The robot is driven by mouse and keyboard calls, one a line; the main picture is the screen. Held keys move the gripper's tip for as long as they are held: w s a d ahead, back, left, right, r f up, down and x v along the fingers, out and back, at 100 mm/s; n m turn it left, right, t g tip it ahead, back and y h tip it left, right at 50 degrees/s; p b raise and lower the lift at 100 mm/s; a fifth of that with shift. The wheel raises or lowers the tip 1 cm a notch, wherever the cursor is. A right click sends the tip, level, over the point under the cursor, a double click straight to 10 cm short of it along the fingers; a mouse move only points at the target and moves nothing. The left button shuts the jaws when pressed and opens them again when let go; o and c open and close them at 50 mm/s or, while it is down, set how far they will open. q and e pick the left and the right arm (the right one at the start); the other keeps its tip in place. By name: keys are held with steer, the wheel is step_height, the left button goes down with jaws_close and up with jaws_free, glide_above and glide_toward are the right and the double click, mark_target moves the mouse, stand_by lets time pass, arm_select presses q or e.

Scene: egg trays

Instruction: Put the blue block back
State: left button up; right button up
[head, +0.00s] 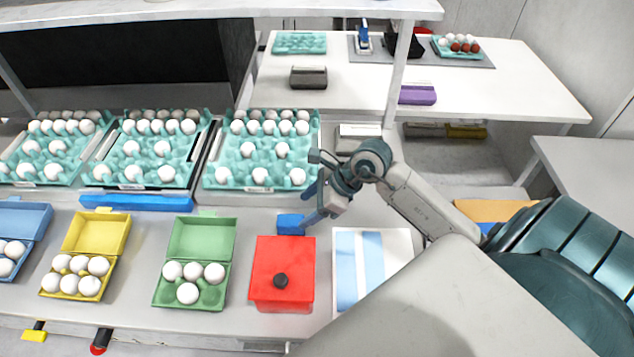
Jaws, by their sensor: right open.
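A small blue block (289,224) lies on the bench just behind the red box, in the middle of the head view. My right gripper (308,204) reaches in from the right and is open. Its fingers are close beside the block, at its right and upper side. I cannot tell whether a finger touches it. A long blue bar (136,202) lies in front of the teal egg trays, to the left. My left gripper is not in view.
A red box (283,268) with a dark knob stands before the block. Green (207,240), yellow (97,235) and blue (22,220) egg cartons stand to the left. Teal egg trays (222,182) fill the back. A blue-striped white sheet (402,252) lies right of the red box.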

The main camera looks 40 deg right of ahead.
steer(key=shift+v, duration=1.4)
